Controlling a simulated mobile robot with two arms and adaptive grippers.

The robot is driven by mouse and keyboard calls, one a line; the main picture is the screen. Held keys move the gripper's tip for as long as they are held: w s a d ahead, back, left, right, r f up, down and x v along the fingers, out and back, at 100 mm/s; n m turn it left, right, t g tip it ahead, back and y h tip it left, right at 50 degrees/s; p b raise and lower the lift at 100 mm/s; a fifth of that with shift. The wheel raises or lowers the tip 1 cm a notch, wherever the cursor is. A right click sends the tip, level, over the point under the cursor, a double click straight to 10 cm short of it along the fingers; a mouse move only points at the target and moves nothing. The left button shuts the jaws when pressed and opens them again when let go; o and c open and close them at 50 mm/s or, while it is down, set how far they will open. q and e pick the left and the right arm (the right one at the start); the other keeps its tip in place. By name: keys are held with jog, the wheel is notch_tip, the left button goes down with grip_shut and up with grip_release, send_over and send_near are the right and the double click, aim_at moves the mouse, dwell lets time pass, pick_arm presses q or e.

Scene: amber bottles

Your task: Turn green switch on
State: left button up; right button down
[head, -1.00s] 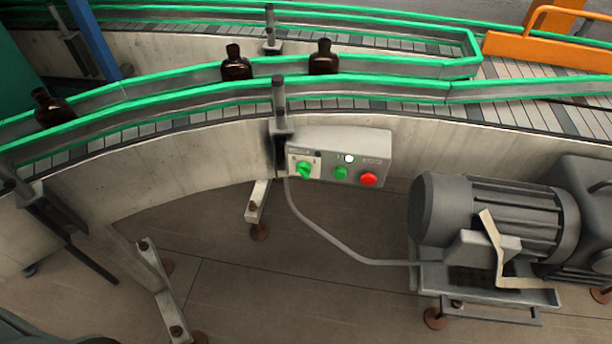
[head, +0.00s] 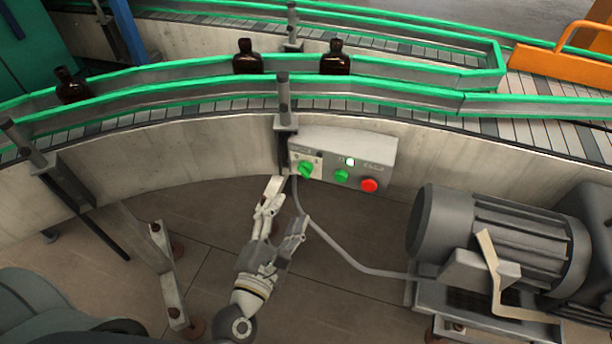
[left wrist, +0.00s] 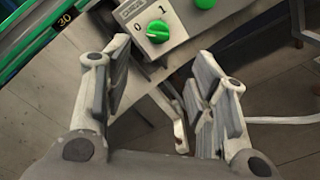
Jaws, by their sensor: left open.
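The green switch (head: 306,170) is a rotary knob at the left of the grey control box (head: 372,149). In the left wrist view the knob (left wrist: 158,31) sits between the marks 0 and 1, and a small pale mark on it seems to lie on the 0 side. My left gripper (head: 285,207) is below the switch and apart from it. In the left wrist view the left gripper (left wrist: 163,75) is open and empty, its fingers spread, with the knob beyond the tips. My right gripper is not in view.
A green button (head: 341,176), a white lamp (head: 350,161) and a red button (head: 369,185) are on the same box. A grey cable (head: 340,250) hangs below it. A motor (head: 490,235) stands at the right. Brown bottles (head: 336,58) stand on the conveyor above.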

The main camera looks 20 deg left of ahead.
aim_at(302, 175)
pick_arm(q)
jog(key=w+p, duration=0.2)
jog(key=w, duration=0.8)
jog(key=shift+w+d+r, duration=0.1)
jog(key=shift+w+r, duration=0.05)
jog(key=shift+w, duration=0.25)
jog(key=shift+c, duration=0.3)
jog(key=c, duration=1)
